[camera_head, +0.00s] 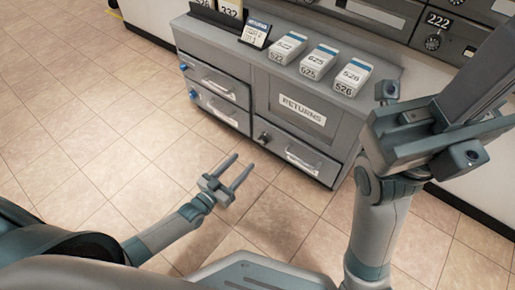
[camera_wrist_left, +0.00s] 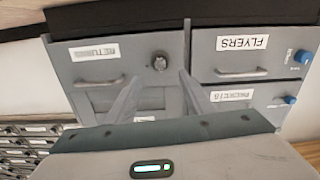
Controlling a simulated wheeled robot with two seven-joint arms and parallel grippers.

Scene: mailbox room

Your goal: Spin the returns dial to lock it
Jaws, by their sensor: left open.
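The returns dial (camera_head: 263,138) is a small dark round knob at the upper left corner of the lower right drawer (camera_head: 303,160) of the grey cabinet. In the left wrist view, which looks upside down, the dial (camera_wrist_left: 159,62) is on the drawer front beside the RETURNS label (camera_wrist_left: 95,52). My left gripper (camera_head: 243,161) is open and empty in front of the cabinet. In the left wrist view its fingertips (camera_wrist_left: 160,77) are on either side of the line to the dial, apart from it. My right gripper (camera_head: 440,125) is raised at the right; its jaw opening is unclear.
Two drawers with blue dials (camera_head: 193,95) form the cabinet's left side. A large panel with a RETURNS sign (camera_head: 303,108) is above the dial's drawer. Several numbered white boxes (camera_head: 318,62) stand on top. Mailboxes (camera_head: 437,30) are behind. The tiled floor in front is clear.

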